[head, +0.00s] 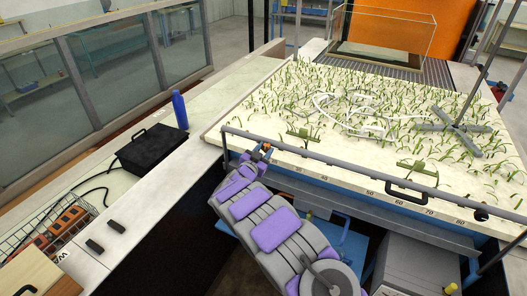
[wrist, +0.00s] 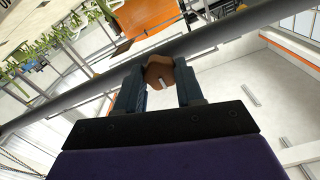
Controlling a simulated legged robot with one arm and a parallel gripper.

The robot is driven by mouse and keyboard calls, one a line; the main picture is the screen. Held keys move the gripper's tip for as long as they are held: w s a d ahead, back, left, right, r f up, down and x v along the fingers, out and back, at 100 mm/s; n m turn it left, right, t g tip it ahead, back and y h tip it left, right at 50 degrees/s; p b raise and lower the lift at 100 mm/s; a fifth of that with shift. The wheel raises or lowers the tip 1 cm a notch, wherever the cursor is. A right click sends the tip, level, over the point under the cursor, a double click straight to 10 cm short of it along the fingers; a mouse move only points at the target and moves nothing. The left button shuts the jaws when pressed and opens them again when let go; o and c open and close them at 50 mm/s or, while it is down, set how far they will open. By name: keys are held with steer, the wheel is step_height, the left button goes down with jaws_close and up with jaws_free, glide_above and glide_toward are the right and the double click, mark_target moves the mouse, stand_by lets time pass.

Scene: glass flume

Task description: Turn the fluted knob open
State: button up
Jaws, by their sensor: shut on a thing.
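The fluted knob (wrist: 159,72) is brown-orange with a pale mark on its face. In the wrist view it sits between the two dark fingers of my gripper (wrist: 160,82), which are shut on it. A grey rail (wrist: 225,38) runs right behind the knob. In the head view my gripper (head: 262,153) is at the front left edge of the sand bed, by the rail. The knob there is small and mostly hidden by my gripper, and its turn angle cannot be read.
The sand bed (head: 275,103) with green plants lies beyond the rail. A blue bottle (head: 180,110) and a black box (head: 152,149) stand on the left counter. A grey cabinet (head: 415,265) stands below the bed, right of my arm.

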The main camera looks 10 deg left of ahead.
steer(key=shift+c, duration=0.9)
steer(key=m+b, duration=0.3)
steer(key=m, duration=0.1)
steer(key=shift+a+f+m, duration=0.1)
steer(key=shift+f+m, duration=0.05)
steer(key=shift+m, duration=0.15)
steer(key=m+b, duration=0.3)
steer(key=b, duration=0.1)
steer(key=m+b, duration=0.2)
steer(key=shift+f+m, duration=0.25)
steer(key=shift+m, duration=0.05)
steer(key=m+b, duration=0.4)
steer(key=b, duration=0.2)
steer(key=shift+f, duration=0.1)
steer(key=m+b, duration=0.3)
steer(key=b, duration=0.1)
steer(key=shift+m, duration=0.4)
steer(key=shift+r+b, duration=0.25)
steer(key=shift+b, duration=0.1)
